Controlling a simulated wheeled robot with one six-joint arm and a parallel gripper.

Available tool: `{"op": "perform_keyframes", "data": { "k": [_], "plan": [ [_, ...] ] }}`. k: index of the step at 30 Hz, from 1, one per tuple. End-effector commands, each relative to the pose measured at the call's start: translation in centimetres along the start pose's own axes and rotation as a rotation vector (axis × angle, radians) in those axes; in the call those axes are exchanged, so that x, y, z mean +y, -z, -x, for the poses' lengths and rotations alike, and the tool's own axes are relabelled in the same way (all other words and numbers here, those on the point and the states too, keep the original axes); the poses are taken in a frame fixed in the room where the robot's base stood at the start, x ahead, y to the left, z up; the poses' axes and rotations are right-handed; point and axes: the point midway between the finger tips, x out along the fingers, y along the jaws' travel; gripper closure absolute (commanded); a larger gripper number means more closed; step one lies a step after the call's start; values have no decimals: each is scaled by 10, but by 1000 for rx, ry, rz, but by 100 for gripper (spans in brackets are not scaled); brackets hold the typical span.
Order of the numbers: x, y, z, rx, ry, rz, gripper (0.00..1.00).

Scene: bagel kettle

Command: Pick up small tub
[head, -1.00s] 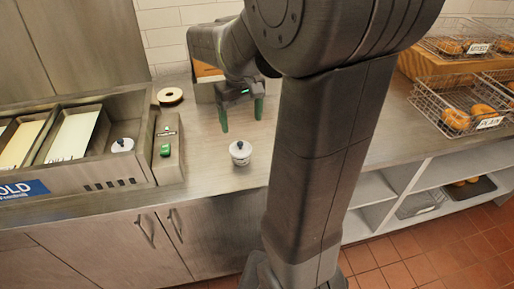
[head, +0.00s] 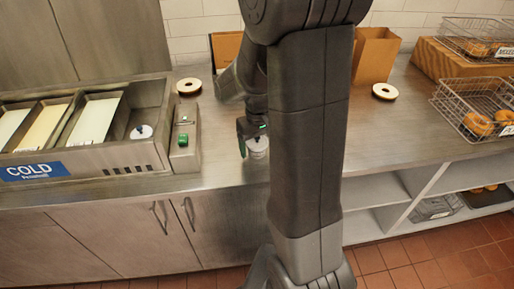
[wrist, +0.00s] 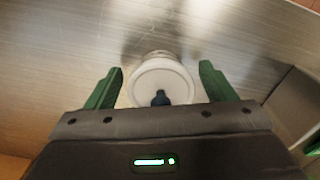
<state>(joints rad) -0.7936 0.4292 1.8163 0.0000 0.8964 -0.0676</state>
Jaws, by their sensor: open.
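The small tub (head: 258,148) is white with a dark knob on its lid and stands on the steel counter. My arm partly hides it in the head view. In the wrist view the small tub (wrist: 161,84) is seen from above, its knob toward my gripper's body. My gripper (wrist: 161,82) is open, with one green finger on each side of the tub and a gap visible on both sides. In the head view my gripper (head: 250,145) is right at the tub, mostly behind my own arm.
A cold well (head: 85,130) with long trays and another white lidded tub (head: 141,131) is at the left. A control box with a green button (head: 183,139) stands beside it. Wire baskets (head: 475,110) hold bagels at right.

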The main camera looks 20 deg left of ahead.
Motion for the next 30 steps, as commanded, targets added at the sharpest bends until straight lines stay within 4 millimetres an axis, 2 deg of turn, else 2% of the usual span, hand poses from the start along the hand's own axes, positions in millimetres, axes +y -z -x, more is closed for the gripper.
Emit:
{"op": "perform_keyframes", "data": {
  "k": [5,12,23,26,30],
  "plan": [
    [0,0,0,0,0,0,23],
    [0,0,0,0,0,0,64],
    [0,1,4,3,0,0,64],
    [0,1,15,5,0,0,64],
    [0,2,43,8,-1,0,64]
  ]
}}
